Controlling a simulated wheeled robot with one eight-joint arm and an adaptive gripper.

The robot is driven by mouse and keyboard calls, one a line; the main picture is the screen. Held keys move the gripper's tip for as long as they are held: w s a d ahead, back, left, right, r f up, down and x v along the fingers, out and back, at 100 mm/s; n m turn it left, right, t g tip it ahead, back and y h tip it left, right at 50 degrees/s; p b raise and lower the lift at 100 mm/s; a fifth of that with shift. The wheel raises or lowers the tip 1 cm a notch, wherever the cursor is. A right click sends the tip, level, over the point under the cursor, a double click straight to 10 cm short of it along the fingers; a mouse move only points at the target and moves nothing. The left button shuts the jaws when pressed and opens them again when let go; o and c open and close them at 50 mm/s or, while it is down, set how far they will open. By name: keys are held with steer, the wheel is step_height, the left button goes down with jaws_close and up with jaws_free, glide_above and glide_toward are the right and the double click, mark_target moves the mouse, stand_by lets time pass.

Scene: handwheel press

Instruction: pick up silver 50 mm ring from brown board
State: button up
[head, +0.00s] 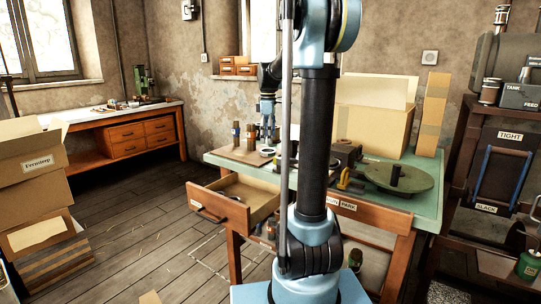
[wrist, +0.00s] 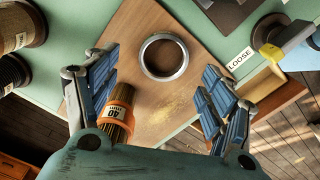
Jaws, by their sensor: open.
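The silver ring (wrist: 143,62) lies flat on the brown board (wrist: 187,112), toward the board's upper part in the wrist view. My gripper (wrist: 160,62) is open, with one blue-padded finger on each side of the ring in the picture. Nothing is between the fingers, and the ring is not gripped. In the head view my gripper (head: 268,134) is over the brown board (head: 232,153) on the green table. How high the fingertips are above the board is hard to tell.
An orange-banded bundle marked 40 (wrist: 117,112) stands close to the left finger. In the head view, an open drawer (head: 222,207) juts out and a carton (head: 372,122) stands behind.

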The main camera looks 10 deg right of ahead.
steer(key=shift+s+a+f, duration=0.1)
steer(key=shift+f, duration=1.2)
steer(key=shift+s+f, duration=0.1)
steer(key=shift+f, duration=1.2)
steer(key=c, duration=1)
